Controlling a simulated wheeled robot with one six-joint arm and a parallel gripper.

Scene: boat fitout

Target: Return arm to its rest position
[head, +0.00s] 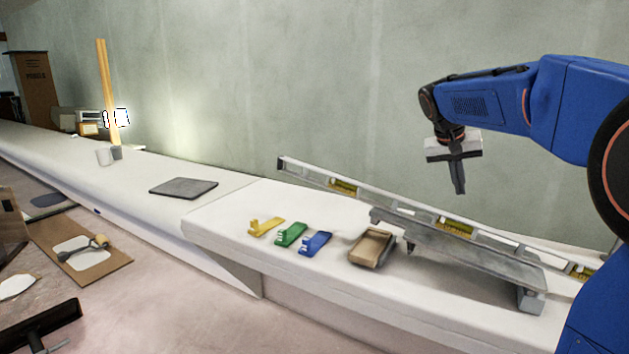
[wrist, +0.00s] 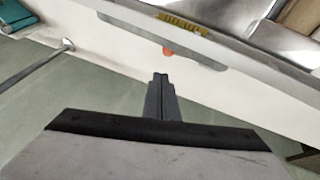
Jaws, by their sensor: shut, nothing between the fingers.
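My blue arm reaches in from the right in the head view. My gripper (head: 459,190) hangs pointing down above the white bench (head: 225,224), apart from everything on it. Its fingers are shut together with nothing between them. In the wrist view the closed fingers (wrist: 161,80) show at the middle, with a spirit level beyond them.
A long spirit level (head: 395,205) leans over a grey metal tool (head: 465,262) below my gripper. A tan tray (head: 372,248) and blue (head: 315,242), green (head: 291,235) and yellow (head: 264,227) pieces stand left of it. A dark pad (head: 184,188) lies farther left. Air around my gripper is clear.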

